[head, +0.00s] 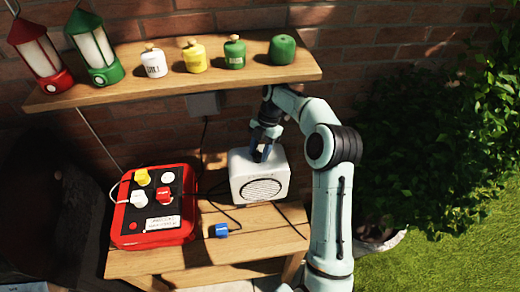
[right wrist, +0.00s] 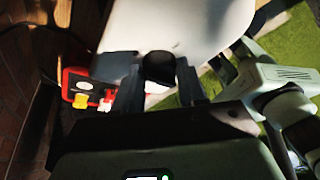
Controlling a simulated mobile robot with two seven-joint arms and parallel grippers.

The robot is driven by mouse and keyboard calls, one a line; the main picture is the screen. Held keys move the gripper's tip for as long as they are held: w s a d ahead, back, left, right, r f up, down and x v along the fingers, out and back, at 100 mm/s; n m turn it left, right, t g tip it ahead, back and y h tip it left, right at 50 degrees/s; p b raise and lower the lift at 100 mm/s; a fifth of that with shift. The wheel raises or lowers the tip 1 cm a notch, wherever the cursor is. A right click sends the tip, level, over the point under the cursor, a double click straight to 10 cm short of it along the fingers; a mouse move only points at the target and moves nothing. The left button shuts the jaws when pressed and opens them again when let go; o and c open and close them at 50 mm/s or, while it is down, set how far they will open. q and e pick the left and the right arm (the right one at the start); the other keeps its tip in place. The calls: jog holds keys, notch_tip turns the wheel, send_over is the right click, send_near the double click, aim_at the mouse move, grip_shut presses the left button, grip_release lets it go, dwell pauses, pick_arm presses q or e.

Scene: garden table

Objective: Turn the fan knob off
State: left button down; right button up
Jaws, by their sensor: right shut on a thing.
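The fan is a white box with a round dark grille (head: 258,188) on the wooden table. My right gripper (head: 263,153) reaches down from above onto the top of the fan. In the right wrist view, the white fan body (right wrist: 190,25) fills the upper middle. A dark round knob (right wrist: 160,66) sits between the two fingers of my right gripper (right wrist: 159,78), which is shut on it. In the head view the fingers hide the knob. I cannot tell which way the knob is turned. My left gripper is not in view.
A red control box (head: 152,232) with coloured knobs stands left of the fan. A small blue block (head: 221,230) lies on the table (head: 262,243) in front. A shelf (head: 210,80) above the fan holds two lanterns and several jars. Cables run across the table.

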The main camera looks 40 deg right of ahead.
jog(key=shift+n, duration=0.6)
jog(key=shift+f+g, duration=0.1)
jog(key=shift+g, duration=0.2)
jog(key=o, duration=1.1)
jog(key=shift+c, duration=0.2)
